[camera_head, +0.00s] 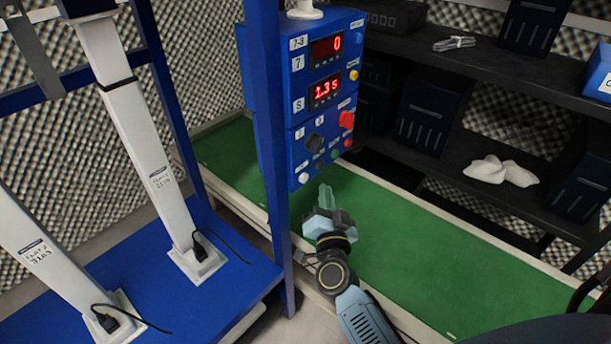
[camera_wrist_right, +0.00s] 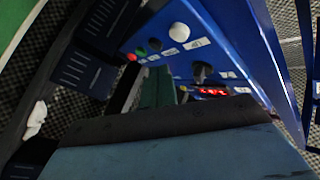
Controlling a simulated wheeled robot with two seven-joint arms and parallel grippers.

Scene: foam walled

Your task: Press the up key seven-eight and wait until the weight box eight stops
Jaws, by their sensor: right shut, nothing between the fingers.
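The blue control panel (camera_head: 296,110) stands on a blue post. Its upper red display (camera_head: 327,48) reads 0 beside a label like 7-8; the lower display (camera_head: 325,90) reads about 1.3 s. A white button (camera_head: 303,178) is at its lower left, with a row of small dark, green and red buttons beside it; I cannot read which is the up key. My right gripper (camera_head: 325,196) is shut and empty, just below and right of the white button, apart from it. The right wrist view shows the white button (camera_wrist_right: 181,32) beyond the fingers (camera_wrist_right: 165,125). I cannot identify weight box eight.
A green belt-like surface (camera_head: 430,250) runs under the panel. Two white columns (camera_head: 150,160) with cables stand on a blue platform (camera_head: 230,265) at left. Dark shelves (camera_head: 480,75) with blue bins (camera_head: 425,118) and white crumpled items (camera_head: 500,171) are at right.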

